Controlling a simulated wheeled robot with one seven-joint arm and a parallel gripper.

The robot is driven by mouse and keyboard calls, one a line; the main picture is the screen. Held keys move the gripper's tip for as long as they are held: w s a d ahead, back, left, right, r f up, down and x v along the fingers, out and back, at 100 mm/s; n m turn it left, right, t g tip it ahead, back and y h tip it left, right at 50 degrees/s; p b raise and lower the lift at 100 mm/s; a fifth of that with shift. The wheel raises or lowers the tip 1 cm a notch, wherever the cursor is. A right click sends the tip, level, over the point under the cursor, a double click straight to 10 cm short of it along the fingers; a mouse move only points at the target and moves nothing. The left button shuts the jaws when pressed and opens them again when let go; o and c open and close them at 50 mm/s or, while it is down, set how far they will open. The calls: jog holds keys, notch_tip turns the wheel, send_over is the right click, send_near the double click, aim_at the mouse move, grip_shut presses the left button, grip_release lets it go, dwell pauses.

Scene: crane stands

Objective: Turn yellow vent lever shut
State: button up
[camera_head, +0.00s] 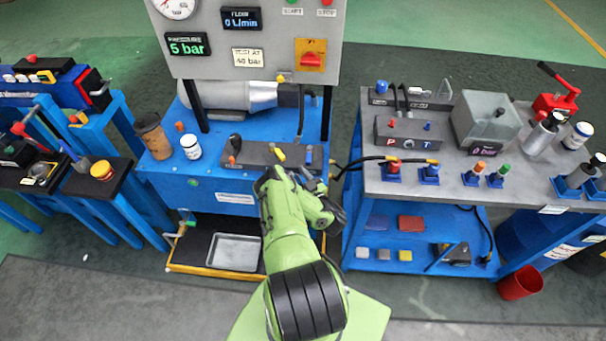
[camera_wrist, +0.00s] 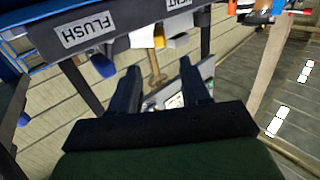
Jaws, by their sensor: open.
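A yellow lever (camera_head: 278,152) stands on the dark valve block (camera_head: 255,157) on the blue middle stand, between a black handle (camera_head: 235,143) and a blue lever (camera_head: 309,155). My gripper (camera_head: 318,184) is close in front of the block's right end, mostly hidden by my green wrist. In the wrist view my gripper (camera_wrist: 159,68) is open, with nothing visible gripped. A small yellow part (camera_wrist: 158,37) shows just beyond the fingertips, under a dark edge; I cannot tell if it is the same lever. A blue knob (camera_wrist: 102,65) is left of it.
A control panel (camera_head: 210,57) stands behind the block. A cup (camera_head: 152,136) and a white jar (camera_head: 191,147) are at left on the stand. A grey tray (camera_head: 234,252) is below. A grey bench (camera_head: 445,180) with hoses is close at right. A FLUSH label (camera_wrist: 86,31) shows at the wrist.

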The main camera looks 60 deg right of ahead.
jog(key=p+v, duration=0.3)
jog(key=p, duration=0.1)
jog(key=shift+s+a, duration=0.2)
jog(key=shift+s, duration=0.05)
